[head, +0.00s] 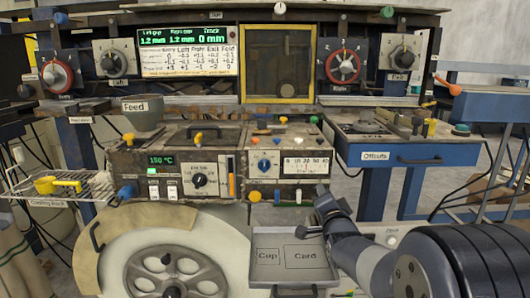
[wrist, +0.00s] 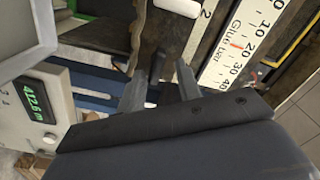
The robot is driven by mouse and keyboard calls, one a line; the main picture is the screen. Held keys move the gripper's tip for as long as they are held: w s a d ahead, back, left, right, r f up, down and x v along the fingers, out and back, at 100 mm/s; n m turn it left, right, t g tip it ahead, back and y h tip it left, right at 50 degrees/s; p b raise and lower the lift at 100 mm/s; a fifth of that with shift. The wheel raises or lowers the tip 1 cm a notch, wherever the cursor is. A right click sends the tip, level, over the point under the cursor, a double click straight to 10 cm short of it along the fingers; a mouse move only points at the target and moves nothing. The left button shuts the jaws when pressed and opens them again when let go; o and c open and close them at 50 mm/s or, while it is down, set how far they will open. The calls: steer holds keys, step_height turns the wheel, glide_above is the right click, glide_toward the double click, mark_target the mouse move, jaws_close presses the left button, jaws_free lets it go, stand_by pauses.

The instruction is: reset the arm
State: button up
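My arm comes in from the lower right of the head view and bends up to a dark wrist in front of the machine, above the tray (head: 300,258) marked Cup and Card. My gripper (wrist: 160,78) shows in the wrist view with two grey fingers standing apart, so it is open. A dark rod-like part shows in line with the gap between the fingers. I cannot tell whether it touches them, but nothing looks gripped. The fingertips are hard to make out in the head view.
The laminating machine (head: 222,165) stands close ahead, with a Glue scale plate (wrist: 240,40) beside the fingers. A green readout (wrist: 40,102) lies at left in the wrist view. A large wheel (head: 168,272), a cooling rack (head: 50,201) and a blue Offcuts bench (head: 410,156) surround the machine.

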steer(key=n+p, duration=0.3)
steer(key=p, duration=0.1)
steer(key=n+p, duration=0.4)
steer(key=p, duration=0.1)
steer(key=a+n+p, duration=0.1)
steer(key=n+p, duration=0.3)
steer(key=shift+r, duration=0.35)
steer(key=shift+s+f, duration=0.1)
steer(key=shift+s, duration=0.35)
steer(key=shift+f, duration=0.1)
